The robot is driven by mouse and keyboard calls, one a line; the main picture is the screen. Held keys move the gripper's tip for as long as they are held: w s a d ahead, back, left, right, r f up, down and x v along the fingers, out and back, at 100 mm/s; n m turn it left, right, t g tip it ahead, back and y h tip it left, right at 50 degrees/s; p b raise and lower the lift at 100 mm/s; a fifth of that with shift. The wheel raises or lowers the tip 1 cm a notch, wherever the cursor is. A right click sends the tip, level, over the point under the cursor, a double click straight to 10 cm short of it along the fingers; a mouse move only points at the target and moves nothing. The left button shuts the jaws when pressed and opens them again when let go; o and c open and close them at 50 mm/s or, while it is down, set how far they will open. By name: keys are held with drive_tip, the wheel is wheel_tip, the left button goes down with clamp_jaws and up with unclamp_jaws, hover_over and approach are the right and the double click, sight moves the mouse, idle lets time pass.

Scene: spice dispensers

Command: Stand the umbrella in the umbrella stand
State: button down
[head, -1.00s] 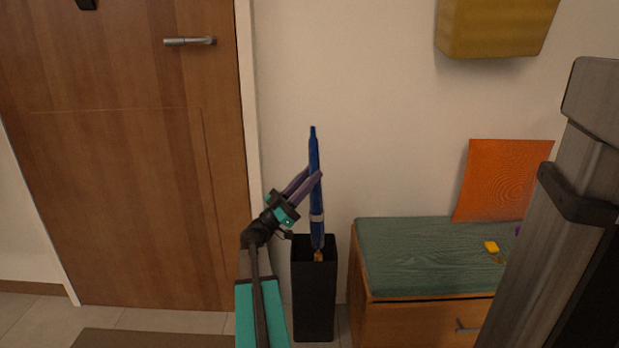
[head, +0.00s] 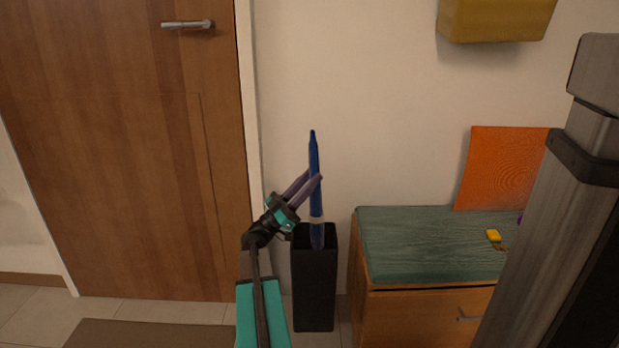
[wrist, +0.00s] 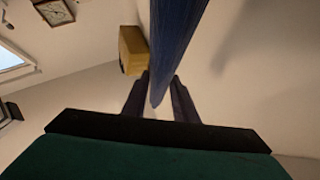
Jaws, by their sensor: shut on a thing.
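The blue umbrella (head: 315,204) is upright with a slight tilt, its lower end inside the top opening of the black umbrella stand (head: 314,285). The lowest part of the umbrella is hidden by the stand's walls. My gripper (head: 314,177) is shut on the umbrella's upper half, coming from the lower left. In the wrist view the blue umbrella (wrist: 172,40) rises between the two fingers of my gripper (wrist: 158,90). The stand is upright on the floor and does not show in the wrist view.
A yellow wall box (head: 495,20) hangs above. A wooden door (head: 110,150) is on the left.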

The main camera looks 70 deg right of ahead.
drive_tip(key=shift+f, duration=0.65)
drive_tip(key=c, duration=1.3)
unclamp_jaws()
drive_tip(key=shift+f, duration=0.1)
drive_tip(key=shift+c, duration=0.2)
drive_tip(key=shift+a+f, duration=0.1)
drive_tip(key=p+v, duration=0.4)
drive_tip(key=v, duration=0.9)
drive_tip(key=shift+w+a+p, duration=0.2)
drive_tip(key=shift+p, duration=0.2)
drive_tip(key=shift+f, duration=0.1)
drive_tip(key=shift+t, duration=0.3)
